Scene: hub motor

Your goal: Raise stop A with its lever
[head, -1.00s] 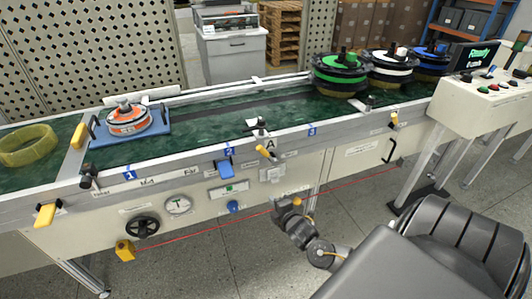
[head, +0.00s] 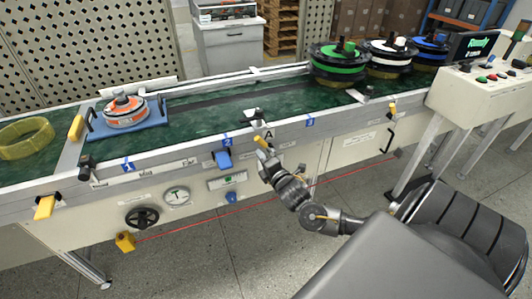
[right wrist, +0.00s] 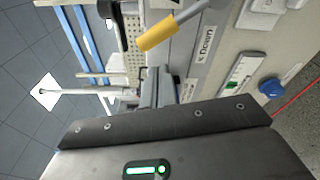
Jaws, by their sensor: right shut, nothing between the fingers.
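The lever for stop A (head: 262,142) has a yellow handle and sits on the conveyor's front rail by the "A" label (head: 268,134). Its yellow handle (right wrist: 157,35) also shows in the right wrist view, near a plate marked "Down" (right wrist: 205,45). Stop A (head: 251,115) is a small dark and metal part at the belt's near edge, just above the lever; its height is hard to tell. My right gripper (head: 266,163) is shut and empty, just below the lever handle. In the right wrist view its fingers (right wrist: 160,88) appear close to the handle, with contact unclear. My left gripper is out of view.
An orange and white motor hub (head: 124,110) sits on a blue pallet (head: 95,127) on the belt's left. Green (head: 338,65), white (head: 388,58) and blue hubs stand at the right. A control box (head: 485,95) stands far right.

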